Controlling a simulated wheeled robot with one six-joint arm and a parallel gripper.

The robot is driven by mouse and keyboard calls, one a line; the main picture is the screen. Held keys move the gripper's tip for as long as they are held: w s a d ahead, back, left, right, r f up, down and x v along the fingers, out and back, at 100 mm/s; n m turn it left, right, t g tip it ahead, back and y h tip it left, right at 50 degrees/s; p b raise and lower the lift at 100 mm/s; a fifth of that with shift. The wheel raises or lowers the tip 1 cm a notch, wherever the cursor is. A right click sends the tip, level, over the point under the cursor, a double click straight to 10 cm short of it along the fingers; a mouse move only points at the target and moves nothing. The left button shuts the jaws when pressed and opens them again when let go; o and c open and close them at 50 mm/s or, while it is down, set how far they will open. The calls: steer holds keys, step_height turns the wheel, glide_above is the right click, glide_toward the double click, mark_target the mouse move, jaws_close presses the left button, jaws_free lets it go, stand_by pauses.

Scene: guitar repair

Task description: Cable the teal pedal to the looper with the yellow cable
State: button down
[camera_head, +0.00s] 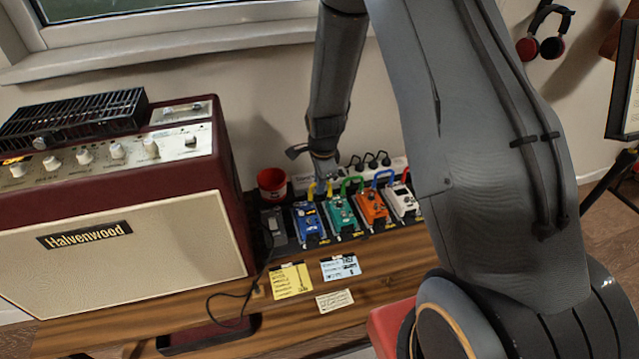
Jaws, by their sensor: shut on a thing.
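The teal pedal (341,216) sits in a row of pedals on the wooden bench, between a blue pedal (308,222) and an orange pedal (371,208). The yellow cable (312,190) shows at the back edges of the blue and teal pedals, and my gripper (323,178) is shut on it from above. The fingertips are small and partly hidden, and I cannot tell whether the cable's plugs are seated. No label that I can read tells which pedal is the looper.
A green cable (352,183), a blue cable (382,178) and a white pedal (402,203) are to the right. A dark pedal (273,226) and a red cup (272,182) are left, beside the amplifier (130,250). A power strip (385,164) is behind. Paper notes (291,281) lie in front.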

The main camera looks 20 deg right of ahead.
steer(key=c, duration=1.4)
jaws_free()
steer(key=shift+f, duration=0.1)
steer(key=shift+r+p, duration=2.65)
steer(key=shift+r, duration=1.4)
